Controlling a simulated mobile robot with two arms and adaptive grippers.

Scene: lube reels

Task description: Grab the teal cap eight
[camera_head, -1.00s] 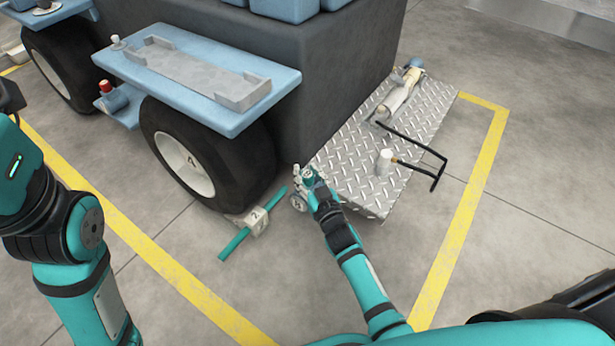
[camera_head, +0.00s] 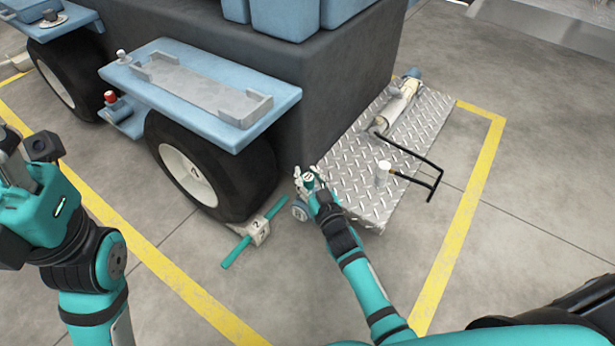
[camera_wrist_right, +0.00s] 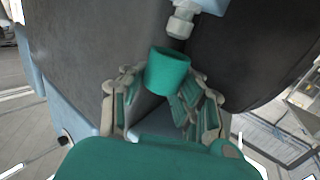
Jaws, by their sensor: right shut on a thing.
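The teal cap (camera_wrist_right: 167,72) shows as a short teal cylinder between the fingers of my right gripper (camera_wrist_right: 165,105) in the right wrist view. The fingers are closed around it, and a pale fitting sits just above it in that picture. In the head view, my right gripper (camera_head: 307,186) holds the cap (camera_head: 309,178) beside the left edge of the tread-plate platform; a dark mark on its top is too small to read. My left arm is at the left edge, and its gripper (camera_head: 12,160) is cut off there, so its fingers do not show clearly.

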